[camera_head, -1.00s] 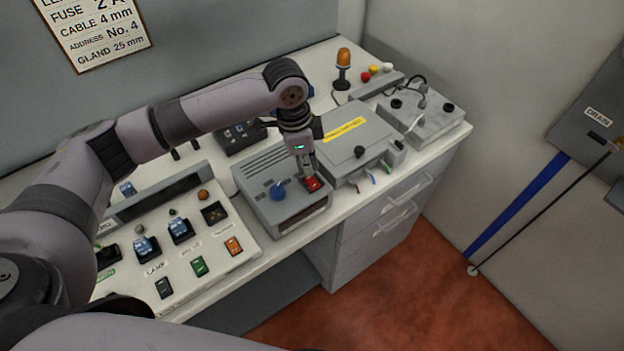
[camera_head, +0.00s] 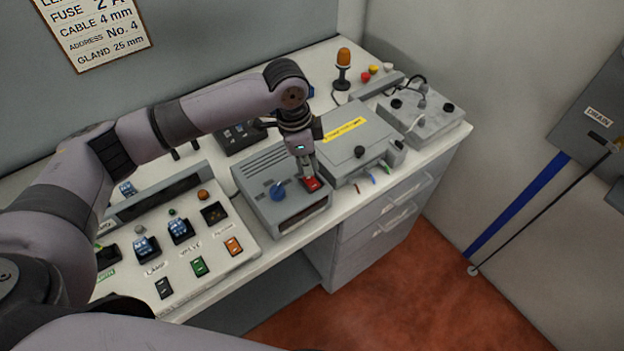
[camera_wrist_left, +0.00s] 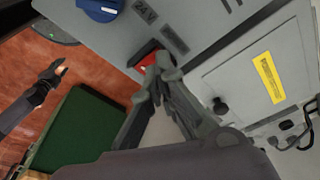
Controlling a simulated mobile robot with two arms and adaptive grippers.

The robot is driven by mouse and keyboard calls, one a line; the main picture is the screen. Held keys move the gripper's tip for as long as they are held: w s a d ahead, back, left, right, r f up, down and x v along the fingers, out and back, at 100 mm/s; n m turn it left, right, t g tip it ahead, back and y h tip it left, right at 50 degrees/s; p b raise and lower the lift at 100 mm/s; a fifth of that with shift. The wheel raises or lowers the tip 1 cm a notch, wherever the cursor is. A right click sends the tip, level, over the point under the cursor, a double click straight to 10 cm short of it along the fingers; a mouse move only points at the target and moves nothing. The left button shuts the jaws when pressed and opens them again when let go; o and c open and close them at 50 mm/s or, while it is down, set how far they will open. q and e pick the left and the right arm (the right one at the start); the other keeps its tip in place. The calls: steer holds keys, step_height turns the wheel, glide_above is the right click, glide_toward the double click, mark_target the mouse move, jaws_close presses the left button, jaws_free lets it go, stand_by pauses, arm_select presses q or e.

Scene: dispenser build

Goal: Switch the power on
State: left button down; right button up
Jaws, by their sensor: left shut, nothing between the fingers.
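A grey power supply box (camera_head: 262,172) with a blue knob (camera_head: 277,191) and a red rocker switch (camera_head: 311,184) stands on the bench. My left gripper (camera_head: 309,173) is shut and empty, pointing down at the red switch, with its tips at or very near it. In the left wrist view the gripper (camera_wrist_left: 162,64) covers part of the red switch (camera_wrist_left: 148,58). The blue knob (camera_wrist_left: 98,8) and a "24 V" label show beside it. I cannot tell whether the tips touch the switch or which way it is set.
A sloped control panel (camera_head: 222,268) with several switches stands left of the power supply. A grey box with a yellow label (camera_head: 343,130) stands close on its right, with an amber beacon (camera_head: 343,58) behind. Red floor (camera_head: 400,300) lies before the bench.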

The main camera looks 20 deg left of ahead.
mark_target(307, 178)
arm_select(q)
steer(key=shift+f, duration=1.05)
stand_by(0.4)
steer(key=shift+s, duration=0.1)
step_height(307, 178, up, 2)
steer(key=shift+p, duration=1.05)
steer(key=shift+r+p, duration=0.95)
steer(key=shift+p, duration=0.05)
step_height(307, 178, up, 3)
steer(key=p, duration=0.4)
steer(key=shift+r, duration=0.15)
